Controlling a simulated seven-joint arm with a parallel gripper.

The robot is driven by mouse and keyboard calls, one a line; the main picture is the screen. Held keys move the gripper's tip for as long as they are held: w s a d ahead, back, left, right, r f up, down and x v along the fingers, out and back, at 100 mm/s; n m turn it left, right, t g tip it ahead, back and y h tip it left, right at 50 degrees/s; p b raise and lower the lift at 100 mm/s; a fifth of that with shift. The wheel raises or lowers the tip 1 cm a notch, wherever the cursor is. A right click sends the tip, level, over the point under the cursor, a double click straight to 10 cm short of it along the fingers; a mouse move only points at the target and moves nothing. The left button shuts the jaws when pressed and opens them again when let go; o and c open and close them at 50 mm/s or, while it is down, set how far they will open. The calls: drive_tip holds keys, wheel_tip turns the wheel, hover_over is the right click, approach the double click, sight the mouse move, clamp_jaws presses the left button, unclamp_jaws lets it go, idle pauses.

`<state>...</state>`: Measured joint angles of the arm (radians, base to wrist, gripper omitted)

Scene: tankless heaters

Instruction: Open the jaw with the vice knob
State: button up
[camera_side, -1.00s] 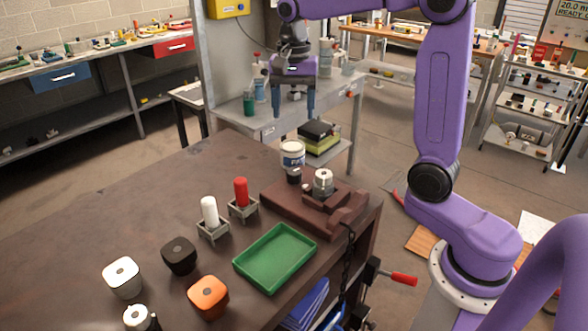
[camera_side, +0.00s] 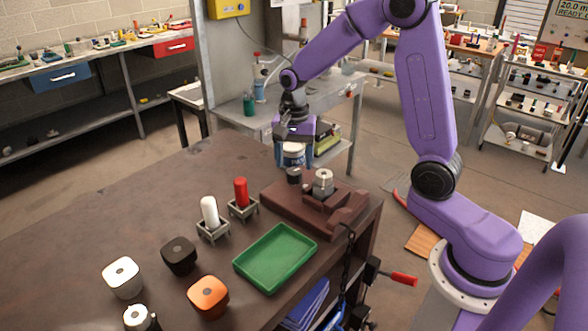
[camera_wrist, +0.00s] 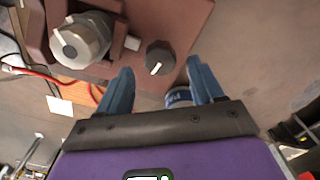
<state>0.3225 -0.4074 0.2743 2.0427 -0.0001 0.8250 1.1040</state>
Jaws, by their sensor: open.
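The brown vice (camera_side: 345,212) sits at the far right corner of the dark table, and part of it shows in the wrist view (camera_wrist: 190,20). A silver metal part (camera_side: 323,182) stands at its jaw, also visible in the wrist view (camera_wrist: 88,40). The black vice knob (camera_side: 294,175) is on the vice's far left side. In the wrist view the knob (camera_wrist: 157,58) has a white mark on top and appears between the fingertips. My gripper (camera_side: 294,164) is open and points down just above the knob; its fingers also show in the wrist view (camera_wrist: 160,70). Contact with the knob is not visible.
A white and blue can (camera_side: 293,149) stands behind the knob, partly hidden by my fingers. A green tray (camera_side: 275,258), a red cylinder (camera_side: 241,191) and a white cylinder (camera_side: 210,211) in holders stand nearby. The table's far left area is clear.

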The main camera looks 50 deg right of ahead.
sight(294, 171)
drive_tip(key=shift+f, duration=1.75)
drive_tip(key=c, duration=1.1)
drive_tip(key=shift+o, duration=0.2)
